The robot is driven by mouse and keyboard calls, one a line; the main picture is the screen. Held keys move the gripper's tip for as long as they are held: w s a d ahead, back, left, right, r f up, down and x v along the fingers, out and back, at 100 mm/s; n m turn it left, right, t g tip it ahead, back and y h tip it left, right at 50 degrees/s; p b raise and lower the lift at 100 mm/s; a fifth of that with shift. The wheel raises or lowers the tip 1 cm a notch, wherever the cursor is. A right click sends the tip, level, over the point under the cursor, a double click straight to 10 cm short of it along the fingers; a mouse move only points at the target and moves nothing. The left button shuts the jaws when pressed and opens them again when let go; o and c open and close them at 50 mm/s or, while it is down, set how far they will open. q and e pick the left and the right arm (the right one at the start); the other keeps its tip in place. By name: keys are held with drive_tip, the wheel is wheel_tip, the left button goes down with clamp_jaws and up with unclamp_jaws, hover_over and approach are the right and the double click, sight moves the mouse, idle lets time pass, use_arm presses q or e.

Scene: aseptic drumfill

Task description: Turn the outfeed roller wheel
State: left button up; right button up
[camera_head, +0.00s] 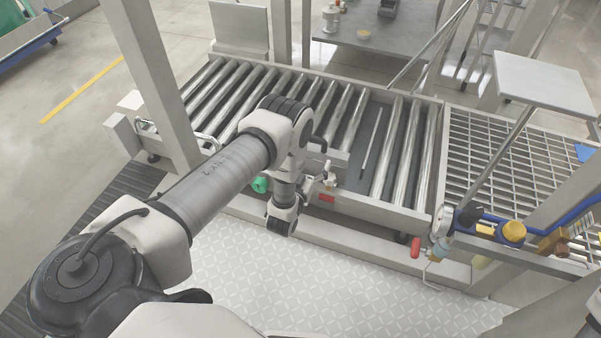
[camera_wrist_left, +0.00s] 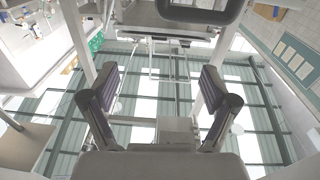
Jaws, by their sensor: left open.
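The outfeed roller conveyor (camera_head: 385,211) runs across the middle of the head view, with bare metal rollers. That view faces up toward the roof beams. My right gripper is not seen.
A metal grating (camera_head: 487,150) lies right of the conveyor. A valve with a red handle (camera_head: 415,247) and a yellow-capped knob (camera_head: 512,232) stand at the near right. A grey post (camera_head: 160,85) rises at the left. The patterned floor plate (camera_head: 350,290) in front is clear.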

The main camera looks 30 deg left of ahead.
use_arm(q)
drive_tip(key=shift+y, duration=0.4)
drive_tip(key=s+a+f+b, duration=0.1)
drive_tip(key=f+b, duration=0.4)
drive_tip(key=f, duration=0.4)
drive_tip(key=s+a+f+b, duration=0.1)
drive_tip(key=s+f+b, duration=0.1)
drive_tip(key=f+b, duration=0.3)
drive_tip(key=s+a+f+b, duration=0.1)
drive_tip(key=f+b, duration=0.4)
drive_tip(key=f, duration=0.8)
drive_tip(key=shift+s+a+f+b, duration=0.15)
drive_tip(key=shift+s+f+b, duration=0.15)
drive_tip(key=shift+s, duration=0.35)
drive_tip(key=shift+g, duration=0.3)
drive_tip(key=b+x, duration=0.4)
drive_tip(key=x, duration=0.3)
drive_tip(key=shift+f, duration=0.15)
drive_tip(key=shift+w, duration=0.1)
drive_tip(key=c, duration=1.1)
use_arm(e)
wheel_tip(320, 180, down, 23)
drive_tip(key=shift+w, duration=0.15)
